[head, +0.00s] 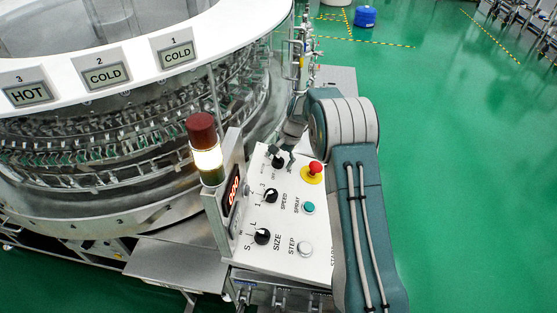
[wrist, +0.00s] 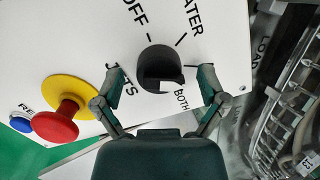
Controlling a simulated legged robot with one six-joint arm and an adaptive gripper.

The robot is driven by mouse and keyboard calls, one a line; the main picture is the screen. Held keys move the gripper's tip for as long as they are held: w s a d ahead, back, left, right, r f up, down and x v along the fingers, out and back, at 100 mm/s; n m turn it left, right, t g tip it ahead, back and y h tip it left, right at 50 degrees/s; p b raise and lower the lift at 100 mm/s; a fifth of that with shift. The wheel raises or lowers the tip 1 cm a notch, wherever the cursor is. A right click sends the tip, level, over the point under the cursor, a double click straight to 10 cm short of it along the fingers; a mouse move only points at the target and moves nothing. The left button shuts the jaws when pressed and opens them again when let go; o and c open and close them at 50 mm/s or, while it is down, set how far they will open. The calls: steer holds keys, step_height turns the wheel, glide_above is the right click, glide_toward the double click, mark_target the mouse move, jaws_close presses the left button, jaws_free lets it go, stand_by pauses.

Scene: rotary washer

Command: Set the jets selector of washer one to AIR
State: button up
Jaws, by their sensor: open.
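The jets selector is a black round knob (wrist: 160,68) on the white control panel (wrist: 225,45). In the wrist view it carries the labels JETS, OFF, BOTH and one cut to "ATER"; I cannot see an AIR label. A raised edge of the knob faces the lower right, near BOTH, but its exact setting is hard to tell. My gripper (wrist: 160,77) is open, with one finger on each side of the knob and gaps visible. In the head view the knob (head: 278,162) is partly hidden by my gripper (head: 284,150).
A red emergency button on a yellow ring (head: 312,171) sits close beside the selector. SPEED knob (head: 270,195), SIZE knob (head: 262,236), teal SPRAY button (head: 308,208) and STEP button (head: 305,248) lie nearer. A signal lamp (head: 206,150) stands at the left.

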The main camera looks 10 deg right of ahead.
steer(key=v, duration=1.1)
steer(key=shift+d+r, duration=0.15)
steer(key=shift+r, duration=0.15)
steer(key=s+a+r+n+t+h, duration=0.2)
steer(key=s+r+n+t, duration=0.15)
steer(key=s+r, duration=1.35)
steer(key=s+f+n+t+h, duration=0.1)
steer(key=s+n, duration=0.3)
steer(key=s, duration=1.7)
steer(key=shift+a+f+n+t+h, duration=0.35)
steer(key=shift+f+t+h, duration=0.1)
steer(key=shift+t, duration=0.2)
